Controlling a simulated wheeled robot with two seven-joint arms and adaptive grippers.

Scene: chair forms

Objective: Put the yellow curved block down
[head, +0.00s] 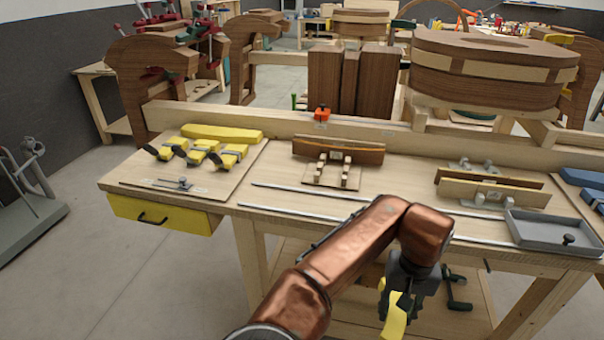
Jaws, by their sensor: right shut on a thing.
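My right gripper (396,292) hangs below my copper-coloured forearm, in front of the workbench's near edge. It is shut on the yellow curved block (394,322), which points downward below the bench top. Part of the block is hidden by the dark fingers, and its lower end is near the bottom of the picture. My left gripper does not show.
The workbench (225,191) holds a board at left with a yellow block (222,133) and several yellow clamps (201,152). A brown curved piece (338,149) stands mid-bench; a grey tray (556,234) sits at right.

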